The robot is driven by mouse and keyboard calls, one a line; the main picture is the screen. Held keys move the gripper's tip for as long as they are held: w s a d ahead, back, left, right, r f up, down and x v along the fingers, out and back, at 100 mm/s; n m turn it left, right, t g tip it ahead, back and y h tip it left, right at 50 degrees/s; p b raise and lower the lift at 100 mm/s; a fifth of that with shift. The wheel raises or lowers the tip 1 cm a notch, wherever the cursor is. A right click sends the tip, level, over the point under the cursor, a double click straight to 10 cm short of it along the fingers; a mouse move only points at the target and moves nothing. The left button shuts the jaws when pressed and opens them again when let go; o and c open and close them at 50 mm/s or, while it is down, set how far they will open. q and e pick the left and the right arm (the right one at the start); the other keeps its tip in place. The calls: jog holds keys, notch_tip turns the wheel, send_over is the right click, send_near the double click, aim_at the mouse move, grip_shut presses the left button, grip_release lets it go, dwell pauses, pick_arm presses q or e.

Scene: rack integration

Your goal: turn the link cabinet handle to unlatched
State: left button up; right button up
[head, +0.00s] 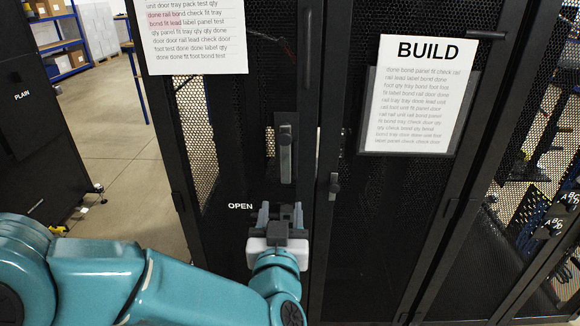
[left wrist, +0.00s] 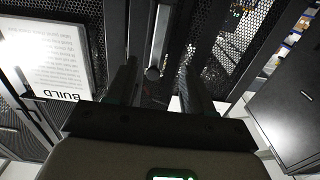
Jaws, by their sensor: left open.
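A grey lever handle (head: 286,158) hangs vertically in a dark recessed plate on the left black mesh door (head: 232,262). A white "OPEN" label (head: 240,206) sits lower left of it. My left gripper (head: 281,209) is open just below the handle, fingers pointing at the door. In the left wrist view, a long grey handle (left wrist: 158,42) shows between and beyond the open fingers (left wrist: 157,68); I cannot tell whether they touch it. No label I can read says "link". My right gripper is not in view.
A second, smaller handle (head: 334,187) is on the door at right. That door carries a BUILD sheet (head: 420,95); another printed sheet (head: 195,35) is on the left door. A black PLAIN cabinet (head: 35,130) stands at left. Open floor (head: 135,150) lies between.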

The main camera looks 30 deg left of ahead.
aim_at(285, 166)
pick_arm(q)
jog(key=p+x, duration=0.5)
jog(key=x, duration=1)
jog(key=shift+w+a, duration=0.1)
jog(key=shift+w, duration=0.05)
grip_shut()
